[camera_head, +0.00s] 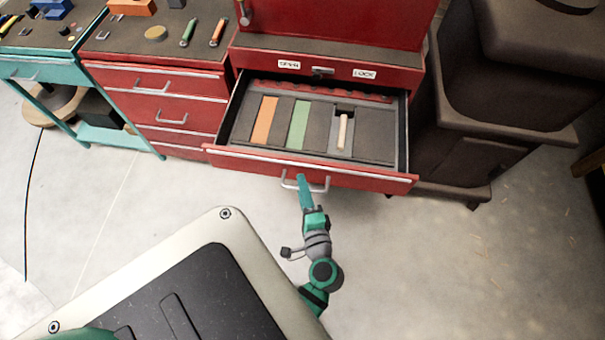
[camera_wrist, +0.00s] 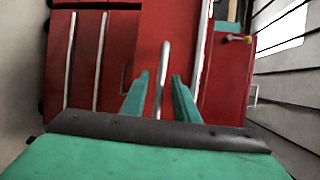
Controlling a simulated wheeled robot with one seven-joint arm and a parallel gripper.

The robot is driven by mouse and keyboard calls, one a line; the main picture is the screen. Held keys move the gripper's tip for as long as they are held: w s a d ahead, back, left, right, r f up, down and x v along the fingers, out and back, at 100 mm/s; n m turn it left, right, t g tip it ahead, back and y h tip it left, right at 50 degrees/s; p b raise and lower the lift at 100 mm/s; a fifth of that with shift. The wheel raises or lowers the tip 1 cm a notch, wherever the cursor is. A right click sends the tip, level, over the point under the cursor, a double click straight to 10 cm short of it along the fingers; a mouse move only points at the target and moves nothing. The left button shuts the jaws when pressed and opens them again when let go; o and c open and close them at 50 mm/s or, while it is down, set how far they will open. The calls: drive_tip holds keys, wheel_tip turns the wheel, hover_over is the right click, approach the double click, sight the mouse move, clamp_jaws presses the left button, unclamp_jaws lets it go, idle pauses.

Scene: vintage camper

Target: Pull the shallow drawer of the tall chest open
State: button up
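The tall red chest (camera_head: 340,18) stands at the back centre of the head view. Its shallow drawer (camera_head: 225,156) is pulled well out, showing a dark insert with an orange strip, a green strip and a pale-handled item. The drawer's grey bar handle (camera_head: 322,187) is at the front. My gripper (camera_head: 303,180) is at this handle. In the wrist view, my gripper's two green fingers (camera_wrist: 160,76) stand on either side of the handle bar (camera_wrist: 164,62), with visible gaps beside it. The gripper looks open around the bar, not clamped on it.
A lower red drawer cabinet (camera_head: 170,112) and a teal cart (camera_head: 120,137) stand to the left, with tools on top. A dark brown stove-like piece (camera_head: 475,150) stands close on the right of the open drawer. The pale floor in front is clear.

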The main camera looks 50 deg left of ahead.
drive_tip(key=shift+d, duration=0.15)
drive_tip(key=v, duration=1)
drive_tip(key=shift+s+d+r, duration=0.15)
drive_tip(key=shift+s+d, duration=0.05)
drive_tip(key=shift+s, duration=0.05)
drive_tip(key=d+f+t+h, duration=0.6)
drive_tip(key=d+h, duration=0.4)
drive_tip(key=d, duration=0.4)
drive_tip(key=s+d+r+n+t+h, duration=0.3)
drive_tip(key=s+d+r+n+h, duration=0.1)
drive_tip(key=r, duration=0.6)
drive_tip(key=shift+s+d+r+n+h, duration=0.2)
drive_tip(key=shift+s+d+n+h, duration=0.2)
drive_tip(key=shift+s+d+n, duration=0.55)
